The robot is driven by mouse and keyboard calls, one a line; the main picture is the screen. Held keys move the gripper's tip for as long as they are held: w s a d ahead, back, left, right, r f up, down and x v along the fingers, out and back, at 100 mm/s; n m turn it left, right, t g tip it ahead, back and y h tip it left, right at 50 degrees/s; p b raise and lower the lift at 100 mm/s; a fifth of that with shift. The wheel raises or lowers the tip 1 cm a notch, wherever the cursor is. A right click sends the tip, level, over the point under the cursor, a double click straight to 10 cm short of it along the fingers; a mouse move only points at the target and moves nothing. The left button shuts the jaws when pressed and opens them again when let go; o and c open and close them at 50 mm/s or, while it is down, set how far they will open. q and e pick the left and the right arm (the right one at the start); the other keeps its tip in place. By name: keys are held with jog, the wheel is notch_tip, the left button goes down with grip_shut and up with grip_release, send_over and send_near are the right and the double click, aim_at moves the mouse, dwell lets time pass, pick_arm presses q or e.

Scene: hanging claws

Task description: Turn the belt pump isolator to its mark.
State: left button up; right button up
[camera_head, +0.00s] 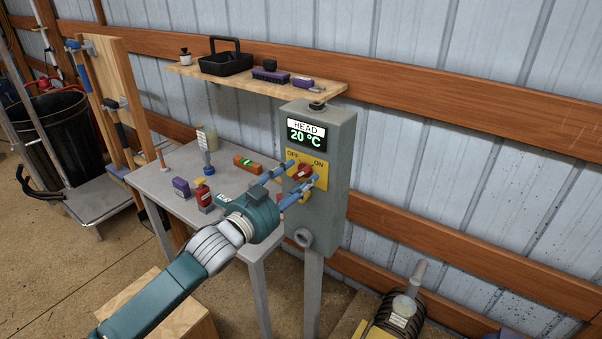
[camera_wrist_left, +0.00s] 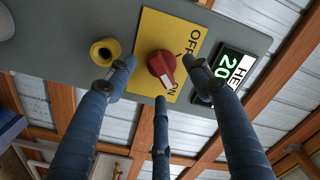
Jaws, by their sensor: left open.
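The isolator is a red rotary knob (camera_head: 302,172) on a yellow plate (camera_head: 322,158) marked OFF and ON, on the front of a grey box (camera_head: 342,140). In the left wrist view the red knob (camera_wrist_left: 161,68) sits between my fingertips, and its grip points roughly towards the ON lettering. My left gripper (camera_head: 303,174) is open, its blue fingers spread around the knob; it also shows in the left wrist view (camera_wrist_left: 159,74). I see no clear grip on the knob; whether a fingertip touches it I cannot tell. My right gripper is out of view.
A display (camera_head: 306,134) above the plate reads HEAD 20 °C. A yellow round fitting (camera_wrist_left: 105,52) is close beside one finger. A grey table (camera_head: 150,182) with bottles and small boxes stands left. A wooden shelf (camera_head: 322,88) hangs above. A yellow machine (camera_head: 385,322) stands low right.

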pick_arm(q)
jog(key=p+v, duration=0.2)
jog(key=v, duration=0.3)
dwell(0.3)
